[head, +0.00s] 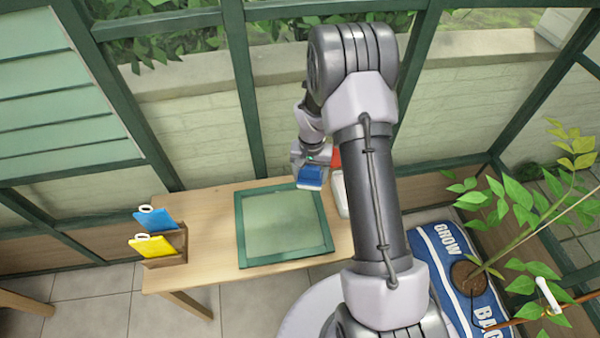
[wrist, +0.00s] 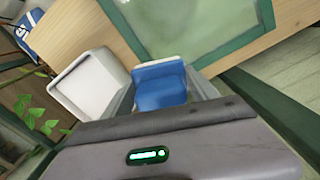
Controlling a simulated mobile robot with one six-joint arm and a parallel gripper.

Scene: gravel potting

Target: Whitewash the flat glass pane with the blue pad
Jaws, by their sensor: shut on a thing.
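The flat glass pane (head: 283,222) lies in a green frame on the wooden table, and its surface looks pale green. Part of it shows at the top of the wrist view (wrist: 190,25). My gripper (head: 311,168) is shut on the blue pad (head: 310,178), above the table near the pane's far right corner. In the wrist view the blue pad (wrist: 160,85) sits between the fingers, with a pale edge along its far side. I cannot tell whether the pad touches anything below.
A white tray (wrist: 90,82) stands beside the pad; in the head view my arm partly hides it. A wooden rack (head: 167,247) with another blue pad (head: 152,220) and a yellow pad (head: 152,246) is at the table's left end. A grow bag (head: 450,262) with a plant lies at right.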

